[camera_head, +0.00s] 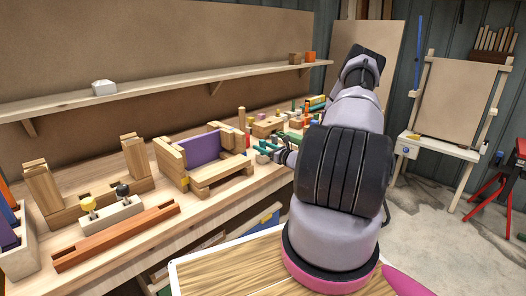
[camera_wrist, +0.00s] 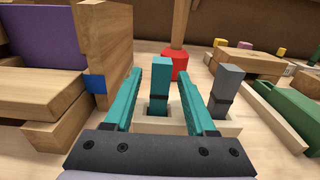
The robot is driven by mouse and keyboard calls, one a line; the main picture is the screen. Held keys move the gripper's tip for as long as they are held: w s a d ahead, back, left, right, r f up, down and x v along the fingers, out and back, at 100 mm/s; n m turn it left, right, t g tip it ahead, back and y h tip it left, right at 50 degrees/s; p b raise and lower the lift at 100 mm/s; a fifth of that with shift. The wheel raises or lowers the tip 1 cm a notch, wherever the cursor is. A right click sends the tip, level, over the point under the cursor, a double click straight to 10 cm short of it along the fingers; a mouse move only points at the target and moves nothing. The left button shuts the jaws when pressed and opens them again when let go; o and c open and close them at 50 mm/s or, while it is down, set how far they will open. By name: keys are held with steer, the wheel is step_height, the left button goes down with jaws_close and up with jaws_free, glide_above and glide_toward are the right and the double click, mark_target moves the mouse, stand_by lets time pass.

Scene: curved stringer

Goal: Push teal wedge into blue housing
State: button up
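The teal wedge (camera_wrist: 159,92) stands upright in a low pale holder (camera_wrist: 228,129) in the wrist view. My gripper (camera_wrist: 162,72) has teal fingers, spread apart on either side of the wedge. Gaps show between both fingers and the wedge. A small blue piece (camera_wrist: 97,83), perhaps the blue housing, shows low on a wooden post left of my gripper. Its opening cannot be made out. In the head view, my gripper (camera_head: 268,150) is at the right of the wooden frame, and the wedge cannot be told from the fingers.
A grey wedge (camera_wrist: 226,92) stands right of the teal one. A red base (camera_wrist: 174,65) with a wooden peg is behind. A wooden frame with a purple panel (camera_head: 202,149) stands to the left. Coloured blocks crowd the bench behind my gripper.

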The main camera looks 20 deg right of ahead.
jaws_close()
steer(key=shift+r, duration=0.1)
